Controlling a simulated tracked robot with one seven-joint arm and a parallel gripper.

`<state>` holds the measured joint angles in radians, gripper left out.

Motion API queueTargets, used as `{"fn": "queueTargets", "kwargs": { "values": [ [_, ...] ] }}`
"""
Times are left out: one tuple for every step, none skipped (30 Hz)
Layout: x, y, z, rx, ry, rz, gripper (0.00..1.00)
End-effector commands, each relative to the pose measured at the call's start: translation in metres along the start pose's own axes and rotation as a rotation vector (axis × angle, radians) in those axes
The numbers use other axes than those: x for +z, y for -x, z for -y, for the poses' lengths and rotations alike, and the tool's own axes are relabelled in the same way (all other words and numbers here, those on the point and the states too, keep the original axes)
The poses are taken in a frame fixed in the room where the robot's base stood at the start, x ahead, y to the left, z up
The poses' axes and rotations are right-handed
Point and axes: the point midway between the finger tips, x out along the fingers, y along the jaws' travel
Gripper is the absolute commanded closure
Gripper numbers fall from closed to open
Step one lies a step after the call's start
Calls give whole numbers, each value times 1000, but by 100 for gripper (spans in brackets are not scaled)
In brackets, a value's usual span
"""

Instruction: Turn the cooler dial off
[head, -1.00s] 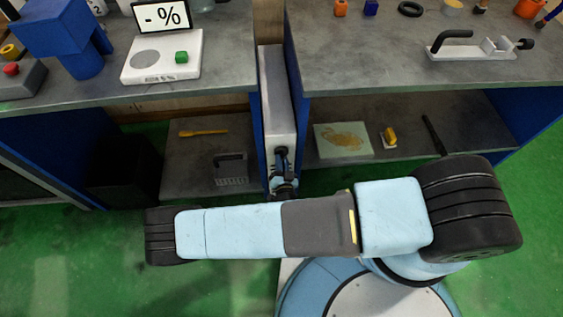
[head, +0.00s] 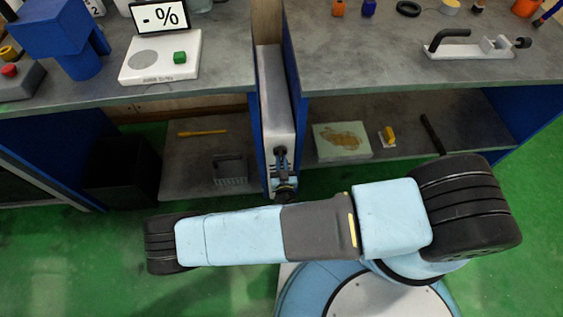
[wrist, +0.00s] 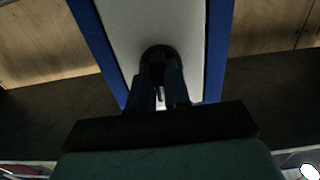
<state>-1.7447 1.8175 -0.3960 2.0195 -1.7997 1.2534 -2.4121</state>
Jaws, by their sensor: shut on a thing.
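The left bench (head: 215,68) holds a scale (head: 150,63) with a green cube. The right bench (head: 370,70) holds a clamp (head: 470,50). Lower shelves flank the cooler closely on both sides. The green floor (head: 70,245) in front is open.

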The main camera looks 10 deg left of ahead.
Motion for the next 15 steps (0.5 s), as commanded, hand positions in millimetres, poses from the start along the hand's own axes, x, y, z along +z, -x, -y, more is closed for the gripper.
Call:
{"fn": "queueTargets", "kwargs": {
  "values": [
    [-2, -5, -1, 3, 2, -5, 100],
    [-2, -5, -1, 3, 2, -5, 100],
    [-2, -5, -1, 3, 2, -6, 100],
    [-2, -5, -1, 3, 2, -6, 100],
    [-2, -5, -1, 3, 2, -6, 100],
    [-2, -5, -1, 3, 2, -6, 100],
    [-2, -5, -1, 3, 2, -6, 100],
    [-2, -5, -1, 3, 2, -6, 100],
    [-2, -5, -1, 3, 2, -6, 80],
    [-2, -5, -1, 3, 2, -6, 77],
    [-2, -5, -1, 3, 2, -6, 74],
    [-2, -5, -1, 3, 2, -6, 71],
    [-2, -5, -1, 2, 2, -6, 68],
    [-2, -5, -1, 2, 1, -6, 65],
    [-2, -5, 0, 2, 1, -6, 61]
  ]
}}
